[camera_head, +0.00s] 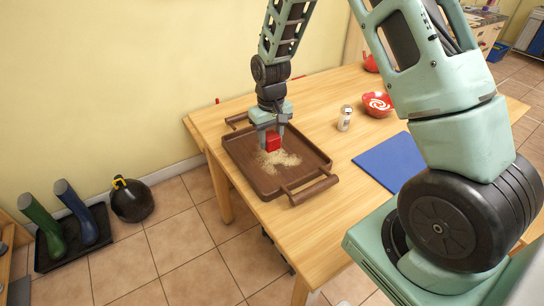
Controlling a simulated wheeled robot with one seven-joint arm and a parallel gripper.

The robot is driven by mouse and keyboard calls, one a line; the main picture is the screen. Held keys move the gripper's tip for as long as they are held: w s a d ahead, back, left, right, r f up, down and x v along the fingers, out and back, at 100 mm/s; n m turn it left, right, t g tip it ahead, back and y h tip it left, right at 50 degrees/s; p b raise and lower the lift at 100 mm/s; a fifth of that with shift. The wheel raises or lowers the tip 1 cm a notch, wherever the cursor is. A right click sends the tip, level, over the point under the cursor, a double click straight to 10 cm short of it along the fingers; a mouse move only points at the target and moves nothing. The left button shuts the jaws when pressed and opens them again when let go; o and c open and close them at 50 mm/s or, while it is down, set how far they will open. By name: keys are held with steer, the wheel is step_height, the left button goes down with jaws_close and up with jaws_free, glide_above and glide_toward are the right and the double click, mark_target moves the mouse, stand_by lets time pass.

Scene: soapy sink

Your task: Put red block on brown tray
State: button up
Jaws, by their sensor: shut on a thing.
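The red block (273,141) is between the fingers of my gripper (272,138), which is shut on it and points down. The brown tray (301,149) lies on the wooden table, with a handle at each end. The block is over the inside of the tray, above or at a patch of pale crumbs (277,160). I cannot tell whether the block touches the tray floor. The fingers partly hide the block.
A blue mat (391,162) lies right of the tray. A salt shaker (345,118) and a red and white bowl (378,104) stand behind it. The tray's front handle (313,189) is near the table's front edge. Boots (75,212) stand on the floor at left.

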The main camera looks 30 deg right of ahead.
mark_target(271, 163)
steer(key=shift+f, duration=3.2)
steer(key=shift+f, duration=0.1)
steer(key=shift+f, duration=0.1)
steer(key=o, duration=1)
steer(key=shift+c, duration=0.2)
